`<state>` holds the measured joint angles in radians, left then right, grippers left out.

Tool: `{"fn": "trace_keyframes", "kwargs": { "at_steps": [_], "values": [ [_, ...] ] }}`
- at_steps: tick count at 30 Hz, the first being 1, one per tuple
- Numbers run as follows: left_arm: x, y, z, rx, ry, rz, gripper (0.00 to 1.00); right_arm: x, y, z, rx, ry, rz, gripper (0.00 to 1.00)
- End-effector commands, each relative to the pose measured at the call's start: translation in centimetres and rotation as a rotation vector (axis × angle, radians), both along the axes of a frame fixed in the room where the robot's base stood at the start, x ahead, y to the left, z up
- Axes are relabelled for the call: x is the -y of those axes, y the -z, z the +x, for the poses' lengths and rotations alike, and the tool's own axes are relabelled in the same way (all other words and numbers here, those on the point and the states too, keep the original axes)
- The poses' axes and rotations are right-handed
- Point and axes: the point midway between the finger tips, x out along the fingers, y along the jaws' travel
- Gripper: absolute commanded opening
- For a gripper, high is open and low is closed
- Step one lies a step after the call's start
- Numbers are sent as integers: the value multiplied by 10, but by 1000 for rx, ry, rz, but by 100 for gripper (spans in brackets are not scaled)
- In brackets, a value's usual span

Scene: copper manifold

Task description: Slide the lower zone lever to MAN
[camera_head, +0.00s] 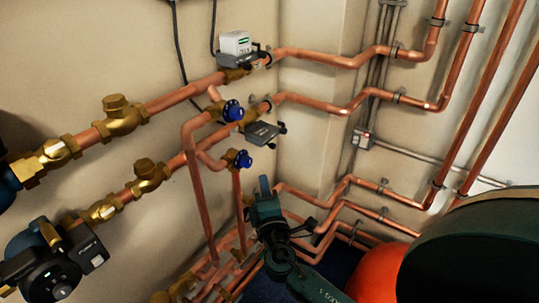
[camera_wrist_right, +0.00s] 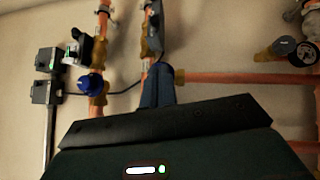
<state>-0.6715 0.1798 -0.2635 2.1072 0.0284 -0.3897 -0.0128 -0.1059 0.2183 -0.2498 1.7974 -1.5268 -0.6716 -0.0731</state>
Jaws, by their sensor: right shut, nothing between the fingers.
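The lower zone valve has a flat grey head (camera_head: 261,134) on the lower copper pipe in the head view. A small dark lever (camera_head: 281,127) sticks out at its right end; I cannot tell its setting. The upper zone valve has a white head (camera_head: 235,45) and sits above it. My right gripper (camera_head: 264,184) is shut and empty, pointing up, below and apart from the lower valve head. In the right wrist view, the shut fingers (camera_wrist_right: 157,86) are in the middle, with a dark valve head (camera_wrist_right: 155,25) beyond them. My left gripper is not in view.
Two blue-handled valves (camera_head: 233,110) (camera_head: 242,159) stand near the lower head. Copper pipes (camera_head: 330,105) run along both walls. A dark pump (camera_head: 50,265) is at the lower left. A small grey box (camera_head: 363,139) is on the right wall.

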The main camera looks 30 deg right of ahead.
Motion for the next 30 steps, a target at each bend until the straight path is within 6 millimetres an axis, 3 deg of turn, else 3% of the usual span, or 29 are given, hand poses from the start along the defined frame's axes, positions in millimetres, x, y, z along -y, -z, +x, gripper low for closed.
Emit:
{"fn": "trace_keyframes", "kwargs": {
  "at_steps": [9,18,30],
  "values": [
    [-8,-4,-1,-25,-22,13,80,27,-13,62,1,2,-1,0],
    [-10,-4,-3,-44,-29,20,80,57,-17,72,0,1,1,0],
    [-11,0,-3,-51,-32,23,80,60,-16,72,0,1,2,0]
  ]
}}
